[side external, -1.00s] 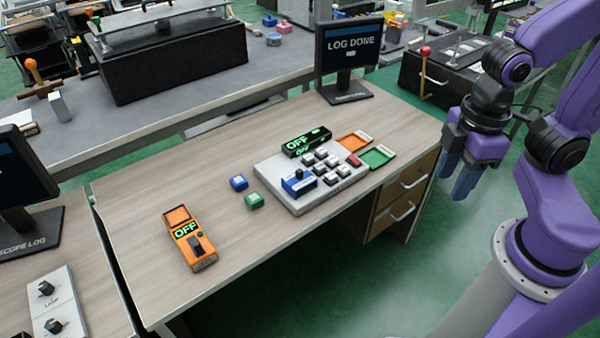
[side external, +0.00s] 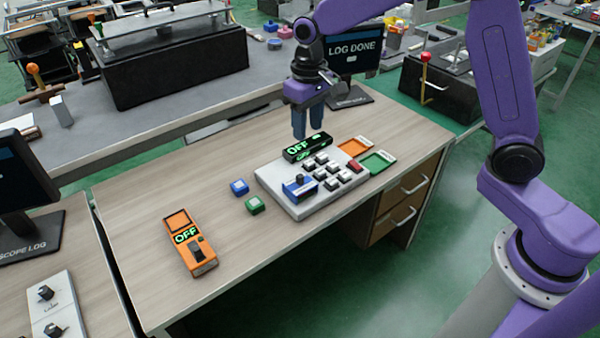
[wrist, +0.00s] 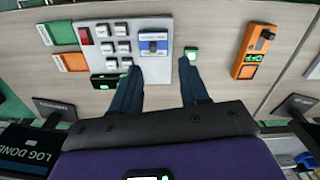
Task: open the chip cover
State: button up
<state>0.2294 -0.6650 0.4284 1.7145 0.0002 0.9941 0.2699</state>
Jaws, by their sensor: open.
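A blue chip socket with a dark knob (side external: 299,186), which looks like the chip cover, sits at the front left corner of a light grey panel (side external: 284,204). It also shows in the wrist view (wrist: 153,44), above the gap between my fingers. It appears closed; what is under it is hidden. My gripper (side external: 308,135) is open and empty, pointing down near the black OFF display at the panel's back edge. In the wrist view the fingers (wrist: 160,68) are apart and touch nothing clearly visible; the socket lies beyond their tips.
Orange (side external: 354,147) and green (side external: 377,161) trays lie right. An orange handheld device (side external: 190,243) lies front left. A monitor (side external: 352,50) stands behind.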

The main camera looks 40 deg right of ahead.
jog(key=m, duration=0.2)
send_over(300, 175)
jog(key=f, duration=0.2)
notch_tip(300, 175, down, 17)
jog(key=shift+f, duration=0.15)
grip_shut()
